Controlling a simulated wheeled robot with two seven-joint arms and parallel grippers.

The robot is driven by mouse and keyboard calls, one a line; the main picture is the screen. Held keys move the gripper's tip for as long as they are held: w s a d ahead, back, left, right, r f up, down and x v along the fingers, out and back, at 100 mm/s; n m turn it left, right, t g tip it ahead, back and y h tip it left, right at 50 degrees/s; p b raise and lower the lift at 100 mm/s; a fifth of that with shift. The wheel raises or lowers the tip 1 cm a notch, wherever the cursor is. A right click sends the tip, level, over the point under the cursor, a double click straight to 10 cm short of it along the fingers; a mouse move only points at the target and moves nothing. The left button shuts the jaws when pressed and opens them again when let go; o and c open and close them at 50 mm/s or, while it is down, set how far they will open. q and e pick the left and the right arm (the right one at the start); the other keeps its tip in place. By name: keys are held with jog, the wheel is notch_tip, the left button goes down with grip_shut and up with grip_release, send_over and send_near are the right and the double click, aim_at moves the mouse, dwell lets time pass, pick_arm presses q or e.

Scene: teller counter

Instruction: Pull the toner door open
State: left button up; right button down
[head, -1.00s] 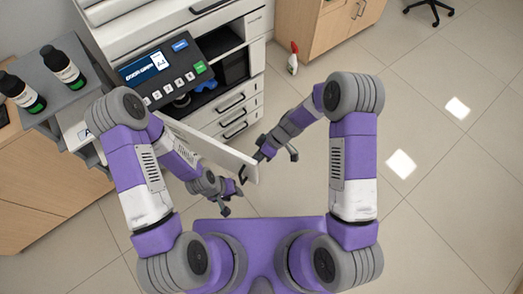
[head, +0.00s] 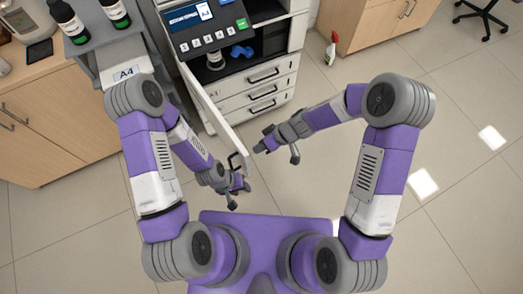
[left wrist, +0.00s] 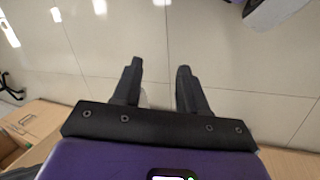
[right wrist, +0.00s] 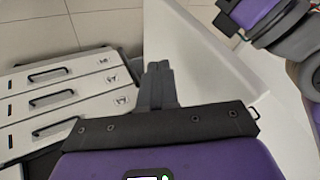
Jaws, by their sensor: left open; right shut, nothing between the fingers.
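The toner door (head: 215,110) is a white panel standing well open, swung out from the left side of the printer. Its dark handle (head: 238,160) is near the free edge, on the left face. My left gripper (head: 235,198) is open and empty, just below the handle in the head view and apart from it. In the left wrist view its fingers (left wrist: 157,85) are spread over bare floor. My right gripper (head: 258,150) is shut and empty, on the inner side near the door's free edge. In the right wrist view its closed fingers (right wrist: 158,68) are in front of the door (right wrist: 195,60); contact is unclear.
The printer's drawers (head: 262,90) are shut, to the right of the door. A dark cylinder (head: 215,60) and a blue object (head: 241,51) are inside the opening. A grey stand with bottles (head: 68,20) is at left. A spray bottle (head: 331,48) stands on open floor.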

jog(key=shift+s+r, duration=0.1)
dwell(0.3)
jog(key=p+v, duration=0.2)
jog(key=v, duration=0.5)
jog(key=shift+r, duration=0.2)
jog(key=shift+d, duration=0.15)
